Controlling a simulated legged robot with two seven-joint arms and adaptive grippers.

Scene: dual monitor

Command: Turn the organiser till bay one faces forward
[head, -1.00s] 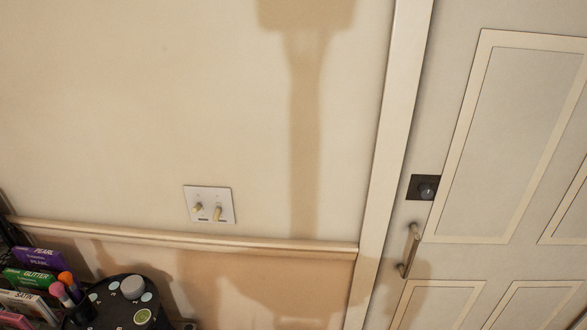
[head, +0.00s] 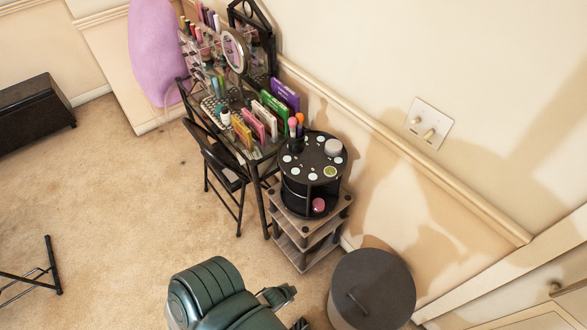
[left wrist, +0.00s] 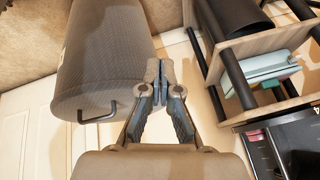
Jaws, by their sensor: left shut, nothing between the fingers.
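The organiser (head: 310,165) is a round black carousel on top of a small shelf stand in the head view. Its top disc carries pale round spots, a grey jar and a green-topped jar, with brushes standing at its left edge. A pink round item (head: 318,205) sits low in the side facing me. My left gripper (left wrist: 159,82) is shut and empty in the left wrist view, apart from the shelf stand (left wrist: 262,48) at right.
A dark grey bin (head: 372,290) stands right of the stand; it is near my left gripper in the wrist view (left wrist: 105,60). A crowded vanity table (head: 262,150) and black folding chair (head: 222,165) stand left. Open carpet lies at left.

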